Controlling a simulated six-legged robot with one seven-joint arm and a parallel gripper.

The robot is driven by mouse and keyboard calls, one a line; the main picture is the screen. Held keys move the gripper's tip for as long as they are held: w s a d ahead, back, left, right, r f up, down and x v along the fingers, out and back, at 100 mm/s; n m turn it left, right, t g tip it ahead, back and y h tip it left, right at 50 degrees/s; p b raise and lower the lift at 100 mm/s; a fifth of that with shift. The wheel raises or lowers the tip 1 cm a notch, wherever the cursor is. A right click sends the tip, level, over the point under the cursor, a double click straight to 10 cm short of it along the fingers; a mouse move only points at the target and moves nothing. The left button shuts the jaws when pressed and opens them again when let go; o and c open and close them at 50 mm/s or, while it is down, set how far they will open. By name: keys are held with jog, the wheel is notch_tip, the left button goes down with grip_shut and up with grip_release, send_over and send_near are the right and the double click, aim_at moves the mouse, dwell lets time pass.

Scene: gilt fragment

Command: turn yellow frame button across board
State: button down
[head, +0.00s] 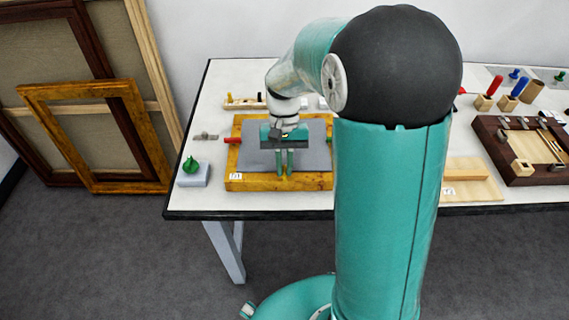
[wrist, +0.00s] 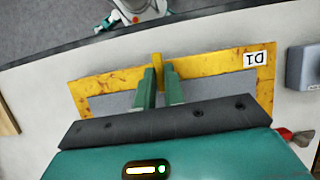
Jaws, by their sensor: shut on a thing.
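A yellow wooden frame (head: 236,160) marked D1 lies flat on the table with a grey board (head: 318,140) inside it; the frame also shows in the wrist view (wrist: 212,64). My gripper (head: 284,174) points down at the frame's near bar. In the wrist view its two green fingers (wrist: 158,74) are shut on the yellow button (wrist: 157,58), a short yellow strip at this bar. The fingers and the dark palm hide how far the button reaches over the board. A red button (head: 233,140) sits on the frame's left side in the head view.
A grey block (head: 194,178) with a green knob (head: 190,164) stands left of the frame. A wooden strip (head: 245,103) lies behind it. A dark tool tray (head: 500,150) and coloured handles are at the right.

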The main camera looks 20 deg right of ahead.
jog(key=c, duration=1.5)
grip_release()
jog(key=v, duration=1.4)
jog(key=shift+a, duration=0.1)
jog(key=shift+s, duration=0.1)
jog(key=s+r+n+t, duration=0.1)
jog(key=s+t, duration=0.2)
jog(key=s, duration=0.3)
jog(key=s+a+r+n+t+h, duration=0.1)
jog(key=s+t, duration=0.2)
jog(key=s, duration=0.3)
jog(key=s+a+n+t, duration=0.1)
jog(key=s+t, duration=0.3)
jog(key=s, duration=0.2)
jog(key=shift+s+r, duration=0.1)
jog(key=shift+r, duration=0.3)
